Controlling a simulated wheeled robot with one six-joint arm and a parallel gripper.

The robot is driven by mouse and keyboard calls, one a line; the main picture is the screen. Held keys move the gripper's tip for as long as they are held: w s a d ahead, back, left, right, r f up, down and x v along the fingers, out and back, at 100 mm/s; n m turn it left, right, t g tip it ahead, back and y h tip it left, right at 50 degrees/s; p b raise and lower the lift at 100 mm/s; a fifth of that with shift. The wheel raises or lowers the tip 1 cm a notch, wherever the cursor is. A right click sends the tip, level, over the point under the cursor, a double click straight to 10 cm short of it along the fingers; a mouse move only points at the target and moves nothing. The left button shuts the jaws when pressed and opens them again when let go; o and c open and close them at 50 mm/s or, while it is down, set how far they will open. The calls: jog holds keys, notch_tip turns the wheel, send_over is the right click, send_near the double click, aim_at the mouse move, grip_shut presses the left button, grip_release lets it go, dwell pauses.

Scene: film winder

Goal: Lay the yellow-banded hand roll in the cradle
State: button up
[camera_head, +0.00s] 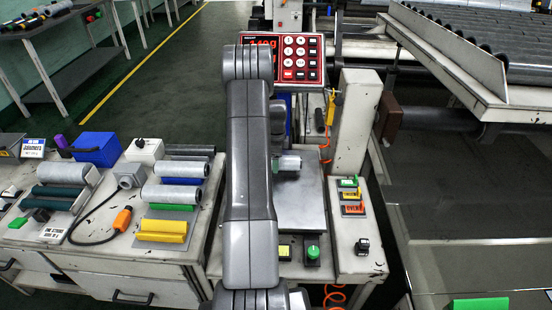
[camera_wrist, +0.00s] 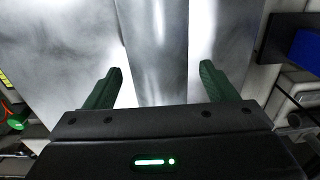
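My gripper (camera_wrist: 161,68) shows in the wrist view with its two dark green fingers apart. A smooth grey, rounded metal strip runs between and beyond them, with bright gaps on both sides. I cannot tell whether this strip is a roll or part of the machine; no yellow band shows on it. A short grey cylinder (camera_head: 288,162) sticks out right of my arm above the metal plate (camera_head: 304,205). On the left bench a yellow trough-shaped holder (camera_head: 162,230) stands empty. I cannot pick out the yellow-banded roll or the cradle for certain.
Grey rolls (camera_head: 172,194) lie on the left bench (camera_head: 110,258), with a blue box (camera_head: 96,148) and an orange-ended cable tool (camera_head: 122,219). A red-framed control panel (camera_head: 295,58) stands behind my arm.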

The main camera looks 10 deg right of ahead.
notch_tip(320, 180, up, 14)
jog(key=shift+s, duration=0.2)
dwell(0.4)
jog(key=shift+f, duration=0.2)
notch_tip(320, 180, down, 13)
jog(key=shift+w+f, duration=0.15)
notch_tip(320, 180, up, 4)
jog(key=p, duration=0.3)
jog(key=shift+r, duration=0.7)
jog(key=shift+f, duration=0.1)
